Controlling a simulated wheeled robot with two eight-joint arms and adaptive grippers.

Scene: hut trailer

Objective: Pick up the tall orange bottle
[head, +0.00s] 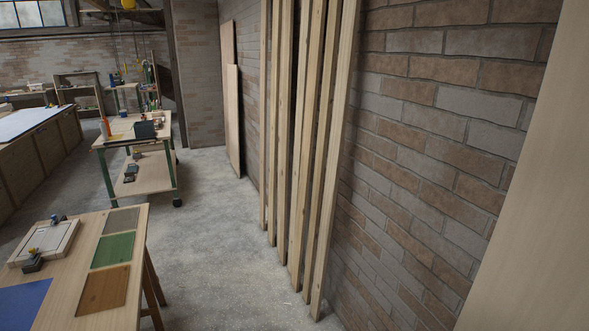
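A tall, thin orange bottle (107,127) stands upright near the left side of a wooden workbench with green legs, in the upper left of the head view. It is small and far off. It stands apart from the dark box on the same bench. Neither of my grippers shows in the head view, so I cannot see their state.
The green-legged workbench (126,128) bears a dark box (145,130). A nearer table (127,220) at lower left holds coloured panels. Upright timber boards (300,140) lean along the brick wall (420,130) at right. Clear concrete floor (215,240) runs between.

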